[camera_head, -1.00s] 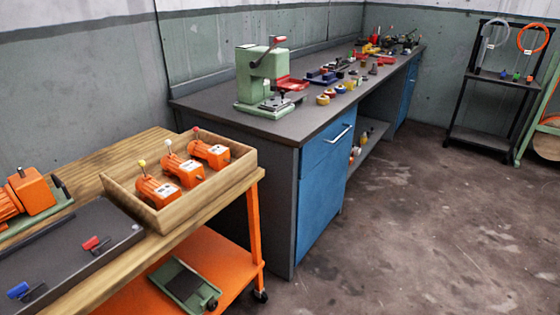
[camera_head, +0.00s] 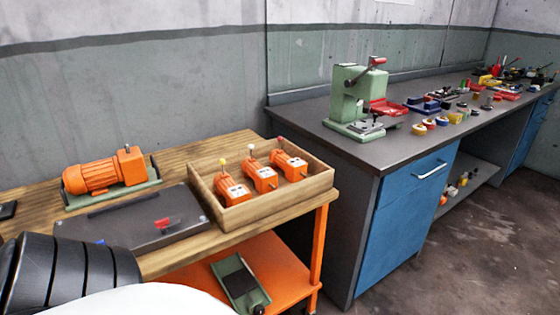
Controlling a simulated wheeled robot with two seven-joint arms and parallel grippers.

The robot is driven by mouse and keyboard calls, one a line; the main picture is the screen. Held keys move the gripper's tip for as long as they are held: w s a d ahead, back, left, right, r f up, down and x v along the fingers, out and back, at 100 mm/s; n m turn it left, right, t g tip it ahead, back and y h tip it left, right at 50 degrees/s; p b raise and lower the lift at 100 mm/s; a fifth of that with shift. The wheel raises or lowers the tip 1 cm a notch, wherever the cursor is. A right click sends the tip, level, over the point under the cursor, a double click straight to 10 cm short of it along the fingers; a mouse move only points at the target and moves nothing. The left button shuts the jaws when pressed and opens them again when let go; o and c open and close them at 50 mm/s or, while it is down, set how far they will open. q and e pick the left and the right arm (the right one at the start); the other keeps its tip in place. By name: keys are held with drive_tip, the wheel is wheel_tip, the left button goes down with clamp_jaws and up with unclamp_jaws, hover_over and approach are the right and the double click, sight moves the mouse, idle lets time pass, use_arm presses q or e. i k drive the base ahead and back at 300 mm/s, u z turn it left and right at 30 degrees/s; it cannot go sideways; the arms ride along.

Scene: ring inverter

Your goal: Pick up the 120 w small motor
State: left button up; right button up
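Three small orange motors stand in a wooden tray on the cart top. One has a pale yellow knob (camera_head: 231,188), the middle one a white knob (camera_head: 261,175), and the right one a red knob (camera_head: 289,165). Their white labels are too small to read, so I cannot tell which is 120 W. A larger orange motor (camera_head: 104,173) lies on a green base at the left. Neither gripper is in view. A black ribbed and white part of my own body fills the lower left corner.
The wooden tray (camera_head: 270,207) has raised walls. A dark grey panel (camera_head: 140,222) with red and blue switches lies beside it. A grey workbench (camera_head: 372,150) with a green press (camera_head: 352,105) stands to the right. Open floor (camera_head: 490,240) lies at the right.

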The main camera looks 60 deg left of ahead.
sight(265, 180)
drive_tip(key=i, duration=2.95)
drive_tip(key=u, duration=2.8)
